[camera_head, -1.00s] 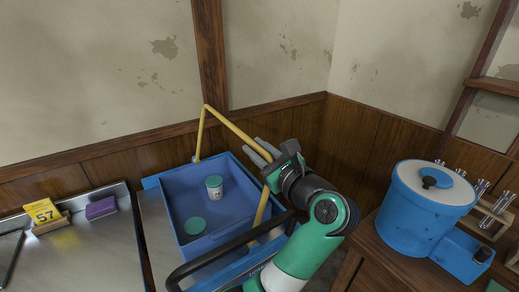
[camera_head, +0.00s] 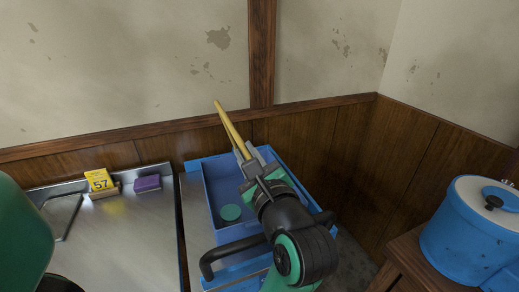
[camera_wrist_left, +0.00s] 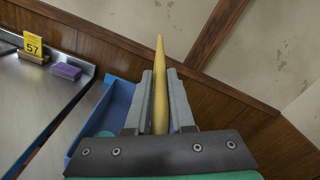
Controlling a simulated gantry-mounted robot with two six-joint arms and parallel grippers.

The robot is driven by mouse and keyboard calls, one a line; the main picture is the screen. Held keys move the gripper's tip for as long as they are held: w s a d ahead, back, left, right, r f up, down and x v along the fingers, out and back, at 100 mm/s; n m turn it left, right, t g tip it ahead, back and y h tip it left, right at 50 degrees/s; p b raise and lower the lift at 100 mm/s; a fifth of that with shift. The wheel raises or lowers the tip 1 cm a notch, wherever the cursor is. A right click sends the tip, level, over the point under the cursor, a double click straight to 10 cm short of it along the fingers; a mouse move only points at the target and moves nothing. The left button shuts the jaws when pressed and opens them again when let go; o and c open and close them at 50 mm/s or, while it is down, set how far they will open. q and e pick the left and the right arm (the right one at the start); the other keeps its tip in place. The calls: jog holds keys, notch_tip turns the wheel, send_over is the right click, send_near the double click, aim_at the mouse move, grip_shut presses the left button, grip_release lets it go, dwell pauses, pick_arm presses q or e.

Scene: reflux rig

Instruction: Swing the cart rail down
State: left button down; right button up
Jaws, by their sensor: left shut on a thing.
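The yellow cart rail (camera_head: 229,123) stands up over the blue cart bin, its bars looking nearly in line and leaning up to the left in the head view. My left gripper (camera_head: 246,154) is shut on the rail, with the grey fingers on either side of it. In the left wrist view the rail (camera_wrist_left: 160,62) runs up between the fingers and out past their tips. The rail's lower ends are hidden behind the gripper and arm. The blue cart bin (camera_head: 236,235) is partly covered by my arm. My right gripper is not in view.
A teal-lidded jar (camera_head: 230,212) is in the bin. A black handle (camera_head: 226,257) is at the cart's near side. A steel bench (camera_head: 125,225) with a yellow 57 sign (camera_head: 99,180) and purple block (camera_head: 147,183) is left. A blue vessel (camera_head: 478,230) stands right. Walls are close behind.

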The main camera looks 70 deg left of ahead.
pick_arm(q)
jog(key=shift+s+f, duration=0.15)
jog(key=shift+f, duration=0.2)
jog(key=c, duration=0.8)
grip_release()
jog(key=shift+r, duration=0.1)
